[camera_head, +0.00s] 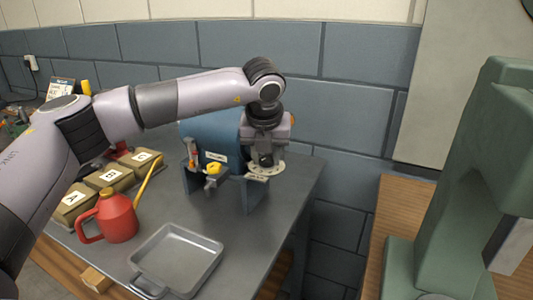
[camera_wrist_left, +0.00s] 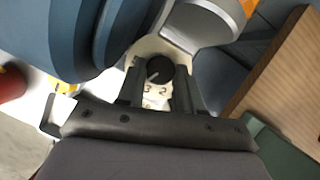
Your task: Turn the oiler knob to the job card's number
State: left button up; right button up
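The oiler knob (camera_wrist_left: 158,71) is a dark round knob with a pale pointer line, on a pale dial plate (camera_wrist_left: 148,48). The pointer line slants down-left in the left wrist view, and the digits 3 and 2 show below the knob. My left gripper (camera_head: 264,163) is at the dial on the blue casing (camera_head: 212,135), one finger on each side of the knob in the wrist view (camera_wrist_left: 155,82). I cannot tell whether the fingers press on it. A small card (camera_head: 61,87) stands at the back left; its print is too small to read. My right gripper is not in view.
A red oil can (camera_head: 115,218) with a yellow spout, boxes (camera_head: 112,178) marked A, B and C, and a grey metal tray (camera_head: 182,258) stand on the table. A green machine (camera_head: 455,190) stands at right. Bare table lies between tray and casing.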

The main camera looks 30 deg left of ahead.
pick_arm(q)
jog(key=shift+a+f+m+b, duration=0.1)
jog(key=shift+m+b, duration=0.4)
jog(key=shift+m, duration=0.1)
jog(key=shift+m+h+b, duration=0.3)
jog(key=shift+m+h, duration=0.3)
jog(key=shift+m, duration=0.3)
jog(key=o, duration=0.8)
jog(key=shift+c, duration=0.2)
jog(key=shift+r, duration=0.25)
